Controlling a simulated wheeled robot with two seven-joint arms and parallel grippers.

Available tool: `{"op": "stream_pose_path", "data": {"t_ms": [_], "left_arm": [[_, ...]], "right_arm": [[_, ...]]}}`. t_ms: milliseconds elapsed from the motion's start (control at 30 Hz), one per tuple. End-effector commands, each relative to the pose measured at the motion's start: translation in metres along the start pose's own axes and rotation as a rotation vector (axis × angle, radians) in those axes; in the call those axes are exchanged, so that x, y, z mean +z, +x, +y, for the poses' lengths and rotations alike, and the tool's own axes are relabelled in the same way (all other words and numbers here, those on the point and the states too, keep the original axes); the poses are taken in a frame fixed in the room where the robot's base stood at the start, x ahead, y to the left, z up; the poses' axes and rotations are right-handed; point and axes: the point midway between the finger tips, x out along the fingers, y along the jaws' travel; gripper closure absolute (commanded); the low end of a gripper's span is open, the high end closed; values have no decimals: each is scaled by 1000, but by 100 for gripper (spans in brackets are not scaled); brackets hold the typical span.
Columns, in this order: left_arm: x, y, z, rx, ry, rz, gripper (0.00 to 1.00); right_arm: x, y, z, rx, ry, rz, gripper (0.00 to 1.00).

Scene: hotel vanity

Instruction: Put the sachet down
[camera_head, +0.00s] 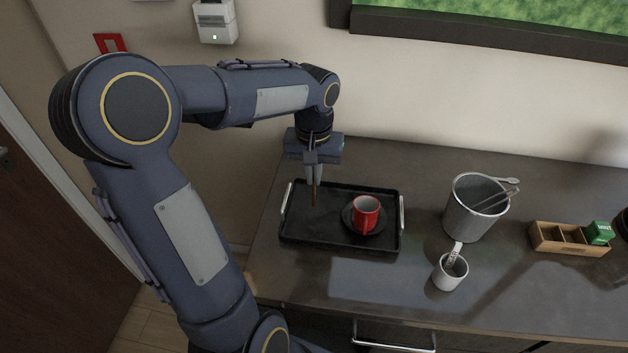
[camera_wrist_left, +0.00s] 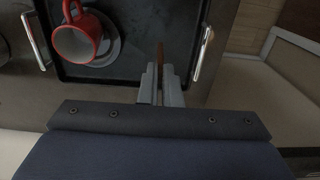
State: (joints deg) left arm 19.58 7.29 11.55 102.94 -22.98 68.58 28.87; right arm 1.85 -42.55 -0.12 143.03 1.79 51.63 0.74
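My left gripper (camera_head: 314,182) points down over the left part of the black tray (camera_head: 318,237). Its fingers are shut on a thin brown sachet (camera_head: 314,197), seen nearly edge-on and hanging upright below the fingertips. In the left wrist view the sachet (camera_wrist_left: 160,61) shows as a narrow strip between the fingers (camera_wrist_left: 161,84). I cannot tell whether its lower edge touches the tray. A red cup (camera_head: 366,213) stands on a dark saucer (camera_head: 350,224) on the tray, right of the gripper.
The tray has raised metal handles (camera_head: 402,214).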

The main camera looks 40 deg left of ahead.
Motion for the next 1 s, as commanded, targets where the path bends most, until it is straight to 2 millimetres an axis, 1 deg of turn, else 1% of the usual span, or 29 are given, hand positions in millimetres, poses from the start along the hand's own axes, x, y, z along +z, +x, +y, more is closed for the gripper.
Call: {"op": "stream_pose_path", "data": {"t_ms": [167,300,367,433,667,800,833,900,967,1000], "left_arm": [[-10,14,-2,0,-1,-4,100],[-10,35,-2,-1,-1,-4,100],[-10,40,-2,-1,-1,-2,100],[-10,43,-2,0,0,0,100],[-10,43,-2,1,0,1,100],[-10,48,-2,0,0,0,100],[-10,47,-2,1,0,0,92],[-10,46,-2,0,0,0,83],[-10,46,-2,0,0,0,75],[-10,46,-2,0,0,0,74]], "right_arm": [[-1,-3,-1,0,0,0,23],[-1,-3,-1,0,0,0,23],[-1,-3,-1,0,0,0,23],[-1,-3,-1,0,0,0,23],[-1,-2,-1,0,0,0,23],[1,1,0,0,0,0,23],[0,0,0,0,0,0,23],[0,0,0,0,0,0,23],[0,0,0,0,0,0,23],[0,0,0,0,0,0,23]]}}
